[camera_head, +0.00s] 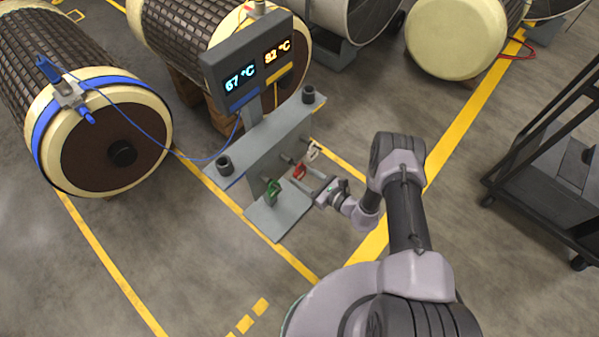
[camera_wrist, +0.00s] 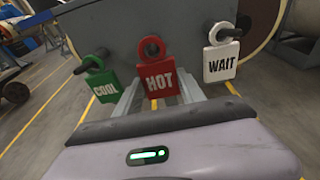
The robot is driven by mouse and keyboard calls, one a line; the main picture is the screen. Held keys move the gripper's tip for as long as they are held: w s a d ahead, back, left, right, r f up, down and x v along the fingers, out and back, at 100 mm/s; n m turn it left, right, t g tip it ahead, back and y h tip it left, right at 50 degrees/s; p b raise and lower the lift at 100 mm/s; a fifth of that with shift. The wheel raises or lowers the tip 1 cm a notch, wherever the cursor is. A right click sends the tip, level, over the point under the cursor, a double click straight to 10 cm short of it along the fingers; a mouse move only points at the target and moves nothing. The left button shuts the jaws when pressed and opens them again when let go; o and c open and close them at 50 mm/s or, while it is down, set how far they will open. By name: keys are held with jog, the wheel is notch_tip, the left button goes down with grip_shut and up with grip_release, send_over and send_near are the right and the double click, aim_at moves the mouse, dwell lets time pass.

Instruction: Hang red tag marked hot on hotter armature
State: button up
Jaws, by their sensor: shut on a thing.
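The red HOT tag (camera_wrist: 161,80) hangs by its ring at a peg on the grey stand, between the two fingers of my gripper (camera_wrist: 158,98), which is shut on it. In the head view the red tag (camera_head: 299,171) is small, with my gripper (camera_head: 305,177) reaching it from the right. The display (camera_head: 257,68) reads 67 °C in blue and about 82 °C in yellow; the yellow first digit is unclear. A blue strap and cable are on the left armature (camera_head: 80,150). The middle armature (camera_head: 185,30) has a yellow lead and is partly hidden behind the display.
A green COOL tag (camera_wrist: 103,84) and a white WAIT tag (camera_wrist: 221,61) hang on pegs either side. The grey stand (camera_head: 285,145) carries the display. A dark cart (camera_head: 550,170) stands at right.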

jog(key=shift+p+v, duration=0.75)
jog(key=shift+v, duration=1.7)
